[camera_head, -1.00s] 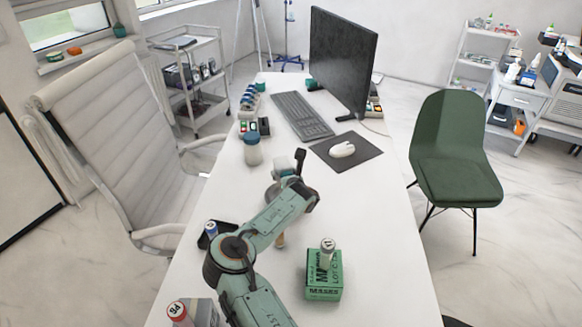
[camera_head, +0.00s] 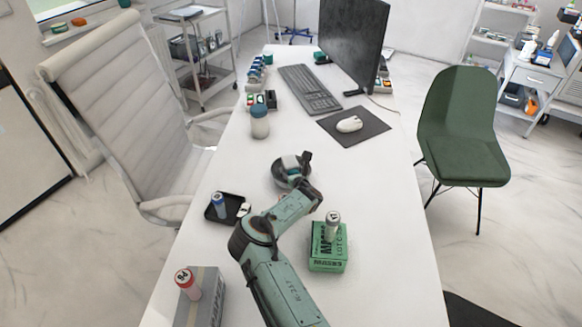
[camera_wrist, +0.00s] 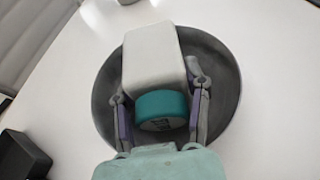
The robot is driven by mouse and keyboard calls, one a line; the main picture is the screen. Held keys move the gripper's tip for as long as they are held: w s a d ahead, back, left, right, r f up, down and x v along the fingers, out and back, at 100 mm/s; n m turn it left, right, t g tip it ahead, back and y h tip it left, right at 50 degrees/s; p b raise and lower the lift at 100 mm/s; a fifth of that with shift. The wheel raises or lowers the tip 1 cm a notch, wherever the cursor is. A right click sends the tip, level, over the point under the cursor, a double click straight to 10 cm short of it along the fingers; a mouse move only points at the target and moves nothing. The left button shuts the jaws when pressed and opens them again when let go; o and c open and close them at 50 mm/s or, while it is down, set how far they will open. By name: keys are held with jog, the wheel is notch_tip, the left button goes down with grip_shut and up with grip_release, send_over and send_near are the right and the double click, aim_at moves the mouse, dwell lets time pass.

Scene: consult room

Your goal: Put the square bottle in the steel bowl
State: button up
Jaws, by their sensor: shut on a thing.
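The square bottle (camera_wrist: 153,58) is white with a teal cap (camera_wrist: 162,110). In the wrist view it lies between the two fingers of my gripper (camera_wrist: 161,118), which is shut on it near the cap. The steel bowl (camera_wrist: 226,70) is dark grey and round, and shows behind and around the bottle. In the head view the bowl (camera_head: 278,180) stands on the desk beyond my arm, with the bottle (camera_head: 291,161) at its opening. I cannot tell whether the bottle touches the bowl.
A green box (camera_head: 328,255) with a small bottle on it stands right of my arm. A black tray (camera_head: 213,213) lies to the left, and a grey box (camera_head: 207,300) nearer. A blue-capped jar (camera_head: 260,122) stands beyond the bowl. The desk right of the bowl is clear.

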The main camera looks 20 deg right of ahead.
aim_at(291, 163)
jog(key=o, duration=1.1)
notch_tip(291, 163, up, 7)
jog(key=shift+r, duration=0.1)
dwell(0.3)
